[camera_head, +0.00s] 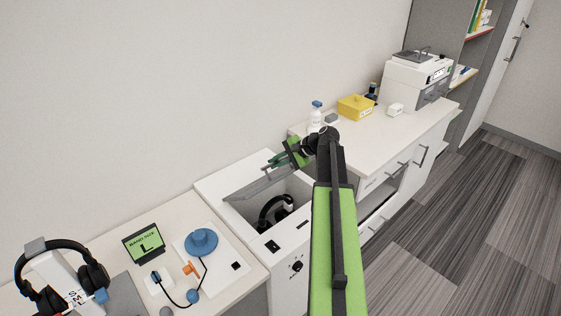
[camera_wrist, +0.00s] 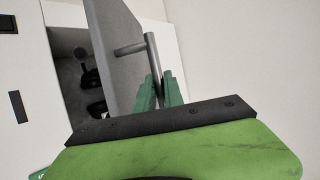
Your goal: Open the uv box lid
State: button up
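The UV box (camera_head: 218,181) is a white cabinet with an opening in its top. Its grey lid (camera_head: 258,186) is raised and tilted, leaving the inside exposed. A dark headset (camera_head: 275,212) is inside; part of it also shows in the wrist view (camera_wrist: 92,78). In the wrist view the lid (camera_wrist: 112,50) carries a grey bar handle (camera_wrist: 152,56). The green fingers of my gripper (camera_wrist: 159,92) are on either side of the bar's lower end and appear closed on it. In the head view my gripper (camera_head: 275,161) is at the lid's upper edge.
Left of the box, a desk (camera_head: 215,288) holds a headset on a stand (camera_head: 62,275), a small green screen (camera_head: 144,243) and a blue disc (camera_head: 201,242). On the right counter (camera_head: 395,134) stand a spray bottle (camera_head: 315,117), a yellow bin (camera_head: 355,107) and a white machine (camera_head: 417,76). The floor at right is clear.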

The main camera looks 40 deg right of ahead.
jog(key=o, duration=0.4)
jog(key=shift+a, duration=0.3)
jog(key=shift+o, duration=0.2)
jog(key=shift+d, duration=0.15)
jog(key=p+v, duration=1.1)
jog(key=v, duration=0.6)
jog(key=shift+r, duration=0.15)
jog(key=shift+d, duration=0.1)
